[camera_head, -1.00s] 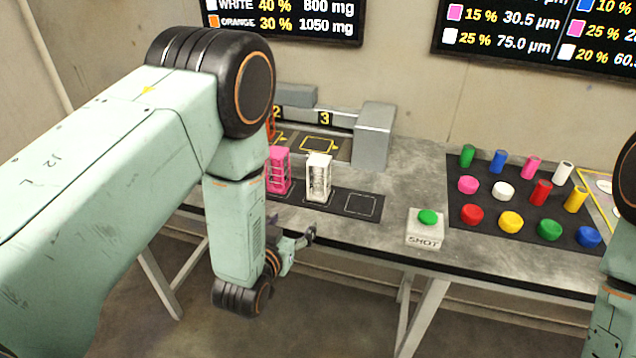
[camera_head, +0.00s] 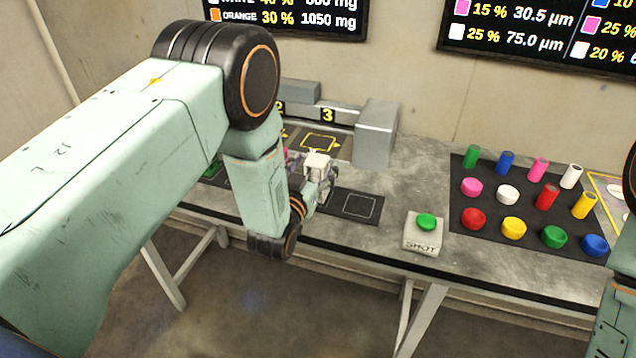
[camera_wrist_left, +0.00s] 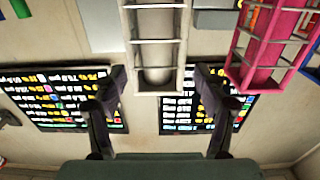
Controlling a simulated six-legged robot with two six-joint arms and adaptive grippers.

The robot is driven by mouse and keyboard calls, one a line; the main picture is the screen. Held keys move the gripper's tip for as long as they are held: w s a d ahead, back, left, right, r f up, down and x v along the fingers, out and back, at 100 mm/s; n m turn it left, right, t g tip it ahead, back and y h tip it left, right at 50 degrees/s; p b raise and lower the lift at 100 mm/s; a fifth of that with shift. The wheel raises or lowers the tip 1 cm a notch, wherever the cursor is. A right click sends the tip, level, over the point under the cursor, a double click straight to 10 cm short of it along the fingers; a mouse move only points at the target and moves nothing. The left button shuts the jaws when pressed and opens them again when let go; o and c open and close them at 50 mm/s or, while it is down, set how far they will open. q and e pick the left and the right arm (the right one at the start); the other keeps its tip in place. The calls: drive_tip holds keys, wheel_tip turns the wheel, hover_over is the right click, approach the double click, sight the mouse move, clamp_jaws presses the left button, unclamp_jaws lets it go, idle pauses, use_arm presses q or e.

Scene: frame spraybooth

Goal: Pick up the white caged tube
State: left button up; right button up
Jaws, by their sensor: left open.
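The white caged tube (camera_head: 318,163) stands upright on the black strip near the table's front edge, partly covered by my left gripper (camera_head: 318,188). It also shows in the left wrist view (camera_wrist_left: 157,50), lying between the two spread fingers of my left gripper (camera_wrist_left: 159,82). The fingers are open, one on each side of its near end, with a gap visible on both sides. My right gripper is out of view; only part of my right arm shows at the right edge.
A pink caged tube (camera_wrist_left: 270,48) stands close beside the white one, mostly hidden in the head view. A SHOT box with a green button (camera_head: 426,222) is to the right. Several coloured cylinders and caps stand on a black mat (camera_head: 490,172). An empty marked square (camera_head: 359,205) lies right of the tube.

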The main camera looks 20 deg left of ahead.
use_arm(q)
drive_tip(key=shift+w, duration=0.45)
drive_tip(key=shift+d+r, duration=0.2)
drive_tip(key=shift+r, duration=0.05)
drive_tip(key=shift+w, duration=0.15)
drive_tip(key=shift+w+a+f, duration=0.1)
drive_tip(key=shift+w+f, duration=0.1)
drive_tip(key=shift+f, duration=0.05)
drive_tip(key=shift+c, duration=1.3)
drive_tip(key=shift+s+r, duration=0.2)
drive_tip(key=shift+s, duration=0.05)
drive_tip(key=c, duration=0.6)
drive_tip(key=shift+w+f, duration=0.1)
drive_tip(key=shift+w, duration=0.1)
drive_tip(key=c, duration=0.4)
drive_tip(key=shift+s, duration=0.1)
clamp_jaws()
